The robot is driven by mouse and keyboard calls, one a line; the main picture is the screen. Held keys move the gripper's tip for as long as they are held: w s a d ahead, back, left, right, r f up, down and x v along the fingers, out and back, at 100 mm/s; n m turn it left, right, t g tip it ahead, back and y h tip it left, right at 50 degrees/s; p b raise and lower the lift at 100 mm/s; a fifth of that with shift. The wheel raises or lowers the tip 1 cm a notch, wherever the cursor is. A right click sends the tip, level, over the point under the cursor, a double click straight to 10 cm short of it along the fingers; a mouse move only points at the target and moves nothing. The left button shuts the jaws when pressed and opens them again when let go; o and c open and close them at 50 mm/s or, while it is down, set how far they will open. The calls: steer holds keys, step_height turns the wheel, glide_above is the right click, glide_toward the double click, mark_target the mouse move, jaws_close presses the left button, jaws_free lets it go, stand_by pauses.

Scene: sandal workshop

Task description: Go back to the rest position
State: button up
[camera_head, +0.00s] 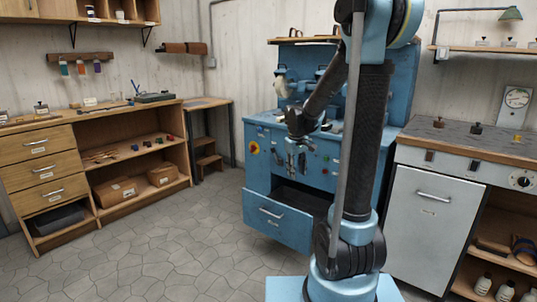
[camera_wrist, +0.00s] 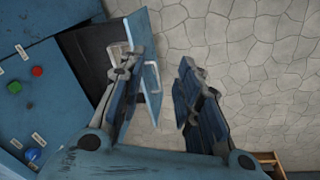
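My gripper (camera_head: 297,160) hangs from my raised arm, pointing down in front of the blue workbench (camera_head: 225,70) unit's control panel, above its pulled-out drawer. In the wrist view my gripper (camera_wrist: 160,85) has its two fingers apart, with only the drawer front's end and grey floor showing between them. Nothing is held. The blue drawer (camera_head: 284,232) stands open; its dark inside shows partly. In the wrist view the drawer (camera_wrist: 141,30) lies behind the left finger, which hides part of it. I cannot tell whether they touch.
Coloured buttons (camera_wrist: 37,71) sit on the blue panel. A wooden shelf unit (camera_head: 135,204) with boxes stands at the left. A grey cabinet (camera_head: 428,225) stands at the right. The stone floor (camera_head: 180,250) at the left front is clear.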

steer(key=s+d+f+m, duration=0.1)
steer(key=s+d+m, duration=0.1)
steer(key=s, duration=1.3)
steer(key=s+d+f+m, duration=0.2)
steer(key=s+d, duration=0.3)
steer(key=s, duration=1)
steer(key=shift+s+f+m+y, duration=0.25)
steer(key=shift+m+y, duration=0.05)
steer(key=shift+m, duration=0.5)
steer(key=shift+d, duration=0.1)
steer(key=shift+w+f, duration=0.2)
steer(key=shift+w, duration=0.25)
steer(key=shift+d, duration=0.1)
